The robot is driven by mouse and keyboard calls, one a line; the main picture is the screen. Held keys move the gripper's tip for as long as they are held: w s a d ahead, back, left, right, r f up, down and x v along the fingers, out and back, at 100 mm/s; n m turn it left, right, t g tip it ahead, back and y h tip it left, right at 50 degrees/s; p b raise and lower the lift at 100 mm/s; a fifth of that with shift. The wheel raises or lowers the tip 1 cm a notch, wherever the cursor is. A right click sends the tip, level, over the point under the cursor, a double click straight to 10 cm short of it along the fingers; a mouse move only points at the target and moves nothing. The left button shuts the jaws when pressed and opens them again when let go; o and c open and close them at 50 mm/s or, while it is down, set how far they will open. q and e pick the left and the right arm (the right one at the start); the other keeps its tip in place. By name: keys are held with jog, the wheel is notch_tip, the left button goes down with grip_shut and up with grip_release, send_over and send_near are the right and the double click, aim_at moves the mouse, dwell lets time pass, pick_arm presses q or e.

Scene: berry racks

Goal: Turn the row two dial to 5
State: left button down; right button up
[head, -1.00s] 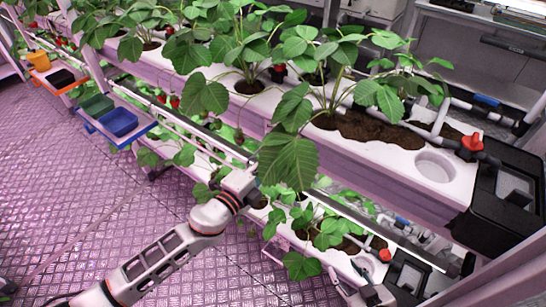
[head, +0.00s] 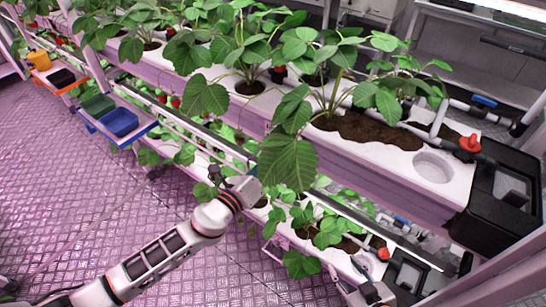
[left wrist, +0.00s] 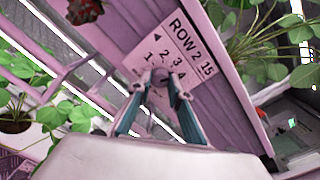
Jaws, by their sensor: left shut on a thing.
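The row two dial label (left wrist: 172,40) is a white plate on the pink rack side in the left wrist view, marked "ROW 2" with numbers around a dial. The dial knob (left wrist: 160,74) is small and dark and sits below the lettering. My left gripper (left wrist: 157,88) is shut on this knob, with one teal finger on each side. The knob's pointer is not clear. In the head view, my left arm reaches to the rack's front, and leaves partly hide the gripper. My right gripper (head: 371,293) is low at the rack's right end, its fingers too small to judge.
Strawberry plants (head: 290,140) overhang the rack front near my left wrist. A blue tray (head: 120,122) sits on a shelf at left. A red valve (head: 470,143) and black box (head: 500,195) stand at the right end. The floor (head: 60,190) at left is clear.

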pick_arm(q)
jog(key=m+p, duration=0.2)
jog(key=m, duration=0.9)
pick_arm(e)
jog(key=shift+s+d+f+h, duration=0.1)
jog(key=shift+s+d+h, duration=0.1)
jog(key=shift+s+d, duration=0.25)
jog(key=shift+s+d+f+h, duration=0.1)
jog(key=shift+s+d+h, duration=0.1)
jog(key=shift+d, duration=0.35)
pick_arm(q)
jog(key=shift+m+p, duration=0.3)
jog(key=c, duration=1.8)
grip_release()
jog(key=shift+c, duration=0.2)
jog(key=v, duration=1.2)
